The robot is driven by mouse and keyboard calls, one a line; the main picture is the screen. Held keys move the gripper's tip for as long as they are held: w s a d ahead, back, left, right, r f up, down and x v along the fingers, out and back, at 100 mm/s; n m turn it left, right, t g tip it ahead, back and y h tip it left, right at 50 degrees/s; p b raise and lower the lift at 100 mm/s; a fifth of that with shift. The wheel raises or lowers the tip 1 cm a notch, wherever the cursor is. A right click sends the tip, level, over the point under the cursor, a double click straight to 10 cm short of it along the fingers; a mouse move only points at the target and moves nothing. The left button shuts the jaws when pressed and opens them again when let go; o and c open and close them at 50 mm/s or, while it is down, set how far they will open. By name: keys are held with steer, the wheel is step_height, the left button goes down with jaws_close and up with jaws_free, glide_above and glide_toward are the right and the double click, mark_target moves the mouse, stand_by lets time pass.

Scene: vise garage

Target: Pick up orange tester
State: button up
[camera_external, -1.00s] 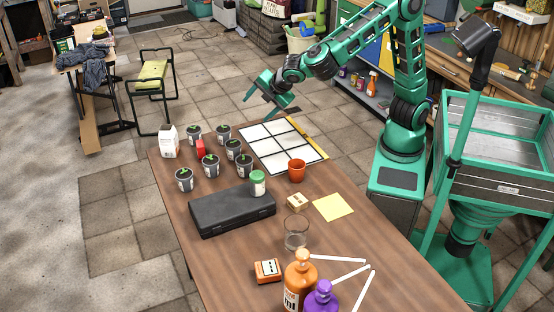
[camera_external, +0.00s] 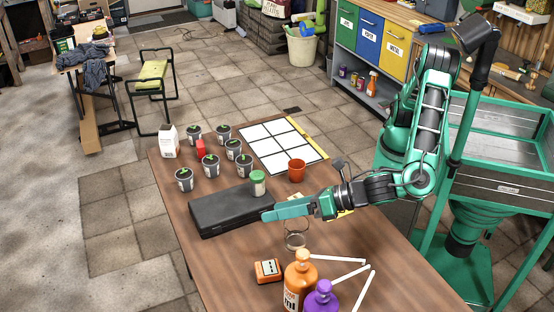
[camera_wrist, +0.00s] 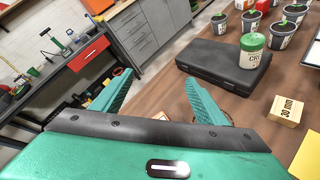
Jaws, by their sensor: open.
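The orange tester (camera_external: 268,270) is a small orange box with a pale display face. It lies on the wooden table near its front left edge, left of the orange bottle. My gripper (camera_external: 270,214) is above the table by the black case, behind and higher than the tester. In the wrist view its green fingers (camera_wrist: 158,98) are spread apart with nothing between them. The tester cannot be made out clearly in the wrist view; a small orange patch shows low between the fingers.
A black case (camera_external: 222,212) and a green-lidded jar (camera_external: 258,183) are close to my gripper. A glass (camera_external: 295,241) stands just below my arm. An orange bottle (camera_external: 299,282), a purple bottle (camera_external: 321,298) and white strips (camera_external: 345,272) are right of the tester.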

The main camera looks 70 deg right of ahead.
steer(key=s+a+f+n+y, duration=0.3)
steer(key=s+f+n, duration=0.25)
steer(key=s, duration=0.35)
steer(key=n+g+y, duration=0.1)
steer(key=n+g, duration=0.1)
steer(key=n, duration=0.3)
glide_toward(285, 266)
steer(key=a+r, duration=0.1)
steer(key=s+a+r, duration=0.1)
steer(key=shift+s+r, duration=0.25)
steer(key=shift+r, duration=0.05)
steer(key=x, duration=0.5)
steer(key=shift+w+f, duration=0.1)
steer(key=shift+w, duration=0.05)
steer(key=shift+r+x, duration=0.1)
steer(key=shift+x, duration=1.25)
steer(key=shift+r+x, duration=0.15)
steer(key=shift+x, duration=1.2)
steer(key=shift+w+d, duration=0.1)
steer(key=shift+w, duration=0.1)
steer(key=shift+c, duration=0.3)
steer(key=c, duration=1.4)
steer(key=shift+r, duration=0.15)
